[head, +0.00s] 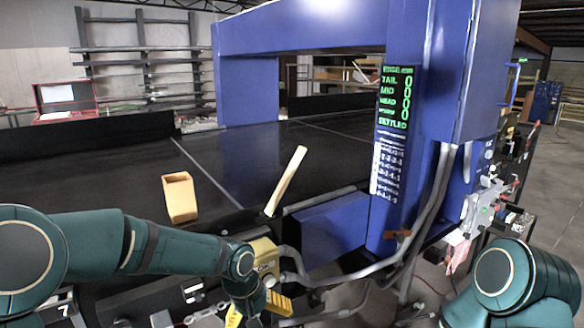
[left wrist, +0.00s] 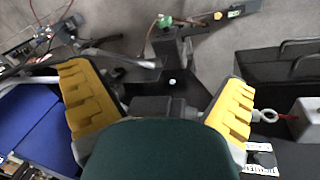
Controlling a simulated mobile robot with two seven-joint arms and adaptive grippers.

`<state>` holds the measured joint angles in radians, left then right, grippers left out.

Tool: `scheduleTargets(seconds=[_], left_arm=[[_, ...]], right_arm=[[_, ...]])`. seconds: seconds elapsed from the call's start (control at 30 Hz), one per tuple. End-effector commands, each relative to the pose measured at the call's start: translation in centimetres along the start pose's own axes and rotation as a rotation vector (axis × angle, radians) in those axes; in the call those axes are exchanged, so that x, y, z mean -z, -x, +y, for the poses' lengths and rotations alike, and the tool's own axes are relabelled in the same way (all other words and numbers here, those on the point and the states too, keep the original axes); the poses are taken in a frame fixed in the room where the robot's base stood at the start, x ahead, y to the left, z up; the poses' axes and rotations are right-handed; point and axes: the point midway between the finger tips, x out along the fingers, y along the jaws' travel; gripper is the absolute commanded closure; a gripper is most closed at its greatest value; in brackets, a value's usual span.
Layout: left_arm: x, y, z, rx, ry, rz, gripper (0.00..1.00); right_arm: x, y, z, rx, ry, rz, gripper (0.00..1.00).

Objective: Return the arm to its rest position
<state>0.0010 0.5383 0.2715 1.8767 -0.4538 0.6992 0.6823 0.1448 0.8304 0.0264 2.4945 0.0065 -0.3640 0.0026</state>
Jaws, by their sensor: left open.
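My left arm comes in from the left in the head view and bends down in front of the conveyor's near edge. Its gripper (head: 262,305) has yellow fingers pointing down, beside the conveyor and off the belt. In the left wrist view the two yellow fingers (left wrist: 160,105) are wide apart with nothing between them; floor and dark machine parts lie beyond. My right arm shows only as a teal link at the lower right of the head view; its gripper is out of the picture.
The black conveyor belt (head: 130,165) runs under a blue detector arch (head: 300,35). A tan open box (head: 180,197) and a pale stick (head: 287,180) are on the near part of the belt. A display panel (head: 397,95) is on the near arch post. Grey hoses hang close by the left gripper.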

Motion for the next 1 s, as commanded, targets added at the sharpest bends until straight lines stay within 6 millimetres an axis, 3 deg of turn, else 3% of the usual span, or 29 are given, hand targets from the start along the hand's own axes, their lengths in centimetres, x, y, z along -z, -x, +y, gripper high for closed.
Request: scheduleTargets(seconds=[0.03, 0.2, 0.3, 0.4, 0.5, 0.63, 1.0], left_arm=[[-2.1, -4.4, -1.0, -0.041, -0.01, -0.037, 0.0], [-8.5, -14.3, -3.8, -0.162, -0.012, -0.06, 0.0], [-12.4, -18.6, -6.0, -0.186, 0.006, -0.045, 0.0], [-15.8, -21.4, -8.3, -0.176, 0.024, -0.018, 0.0], [-18.3, -22.9, -10.2, -0.149, 0.032, 0.004, 0.0], [-19.9, -23.7, -11.6, -0.122, 0.034, 0.023, 0.0], [-20.1, -23.7, -11.9, -0.115, 0.033, 0.031, 0.0]], right_arm=[[-0.2, -1.0, 0.4, -0.001, 0.0, -0.002, 0.53], [-0.6, -2.9, 1.0, -0.004, 0.001, -0.006, 0.53], [-0.8, -3.9, 1.3, -0.005, 0.001, -0.008, 0.53], [-0.9, -4.6, 1.6, -0.007, 0.002, -0.01, 0.53], [-1.0, -5.1, 1.8, -0.008, 0.002, -0.011, 0.53], [-1.1, -5.4, 1.9, -0.008, 0.003, -0.011, 0.53], [-1.1, -5.4, 1.9, -0.008, 0.003, -0.011, 0.53]])
